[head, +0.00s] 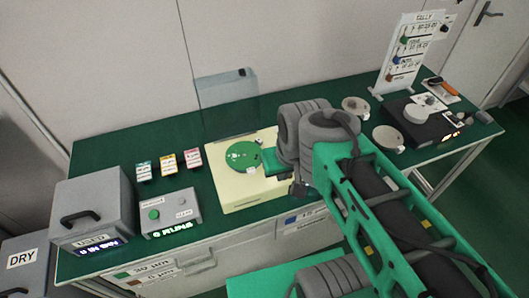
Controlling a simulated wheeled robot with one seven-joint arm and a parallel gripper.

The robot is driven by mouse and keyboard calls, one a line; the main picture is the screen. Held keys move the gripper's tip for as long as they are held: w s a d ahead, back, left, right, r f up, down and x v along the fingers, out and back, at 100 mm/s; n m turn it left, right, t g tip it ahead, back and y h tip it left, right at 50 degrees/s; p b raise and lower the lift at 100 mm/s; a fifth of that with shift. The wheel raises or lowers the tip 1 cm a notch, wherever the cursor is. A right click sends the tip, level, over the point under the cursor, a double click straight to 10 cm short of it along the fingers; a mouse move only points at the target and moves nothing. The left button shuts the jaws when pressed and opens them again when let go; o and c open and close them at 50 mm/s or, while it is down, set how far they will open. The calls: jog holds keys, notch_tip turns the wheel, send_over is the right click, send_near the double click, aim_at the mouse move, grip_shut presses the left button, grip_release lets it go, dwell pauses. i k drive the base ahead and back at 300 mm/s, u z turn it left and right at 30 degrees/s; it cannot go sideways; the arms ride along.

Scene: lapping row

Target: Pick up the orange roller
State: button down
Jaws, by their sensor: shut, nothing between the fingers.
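A small orange item with a dark end (441,87), which looks like the orange roller, lies at the far right of the green bench, on a pale holder behind the black machine. My gripper (272,164) is over the pale yellow pad (222,192) at the middle of the bench, well to the left of the orange item. It is shut and empty, beside a round green plate (243,155). My grey wrist hides part of the gripper, and its fingertips are hard to make out.
A black machine (410,129) with a pale disc stands at the right, with two round plates (388,138) beside it. A tally board (405,55) stands behind. A clear upright panel (226,90) rises behind the pad. A grey box (95,205) and button box (170,213) are left.

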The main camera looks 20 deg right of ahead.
aim_at(447, 87)
jog(key=z, duration=2.9)
jog(key=i, duration=4.05)
jog(key=u, duration=1.15)
